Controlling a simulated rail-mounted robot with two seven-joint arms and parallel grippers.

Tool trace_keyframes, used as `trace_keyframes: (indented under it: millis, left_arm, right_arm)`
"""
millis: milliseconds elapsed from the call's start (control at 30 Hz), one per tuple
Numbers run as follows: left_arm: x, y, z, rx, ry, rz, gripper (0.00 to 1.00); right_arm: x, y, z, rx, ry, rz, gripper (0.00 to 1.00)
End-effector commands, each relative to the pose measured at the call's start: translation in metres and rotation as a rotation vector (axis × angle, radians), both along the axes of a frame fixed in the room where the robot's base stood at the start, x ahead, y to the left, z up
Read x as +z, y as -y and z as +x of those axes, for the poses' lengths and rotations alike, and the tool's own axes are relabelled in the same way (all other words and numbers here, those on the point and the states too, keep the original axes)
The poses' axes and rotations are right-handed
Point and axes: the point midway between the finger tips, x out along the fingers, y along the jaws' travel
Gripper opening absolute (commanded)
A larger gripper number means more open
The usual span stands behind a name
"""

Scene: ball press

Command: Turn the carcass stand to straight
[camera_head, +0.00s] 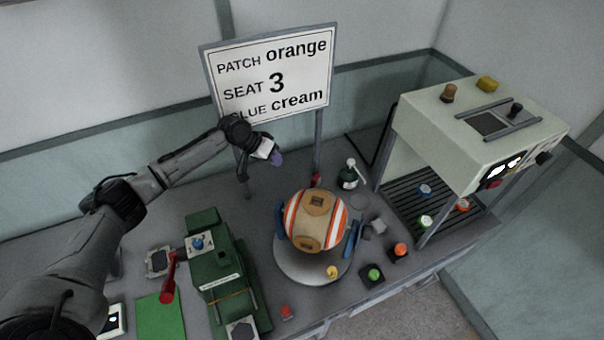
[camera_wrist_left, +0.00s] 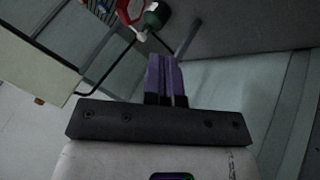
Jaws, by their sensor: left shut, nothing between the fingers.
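The carcass stand (camera_head: 292,268) is a round grey turntable on the bench in the head view, with a small yellow knob (camera_head: 332,272) near its front edge. A ball carcass (camera_head: 303,232) with orange and white stripes and tan patches sits on it, between blue side pieces (camera_head: 354,238). Its far side is hidden. My left gripper (camera_head: 276,159) is behind and above the ball, apart from the stand, near the sign. Its purple fingers also show in the left wrist view (camera_wrist_left: 166,78), pressed together and empty. My right gripper does not show.
A sign (camera_head: 270,75) on posts stands behind the ball. A pale press (camera_head: 480,125) stands at right, a green machine (camera_head: 222,275) with a red lever (camera_head: 169,280) at left. A green bottle (camera_head: 348,178) stands behind right. Green (camera_head: 373,274) and orange (camera_head: 400,249) buttons sit front right.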

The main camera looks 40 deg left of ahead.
Motion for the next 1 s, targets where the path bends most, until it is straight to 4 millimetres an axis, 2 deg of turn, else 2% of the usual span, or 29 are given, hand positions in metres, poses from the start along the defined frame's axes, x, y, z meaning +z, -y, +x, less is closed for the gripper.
trace_keyframes:
  millis: [567, 600, 800, 1000]
  left_arm:
    - [-0.078, 0.039, 0.046, -0.002, -0.001, -0.002, 0.00]
    - [-0.073, 0.045, 0.047, -0.004, 0.001, 0.000, 0.00]
    - [-0.074, 0.066, 0.051, -0.003, -0.001, 0.000, 0.00]
    - [-0.075, 0.074, 0.053, -0.001, -0.001, 0.000, 0.00]
  right_arm:
    - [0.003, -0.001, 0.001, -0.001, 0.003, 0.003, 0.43]
    - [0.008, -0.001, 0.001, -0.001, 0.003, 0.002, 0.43]
    - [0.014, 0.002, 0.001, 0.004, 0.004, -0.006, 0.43]
    - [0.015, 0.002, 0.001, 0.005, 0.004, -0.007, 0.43]
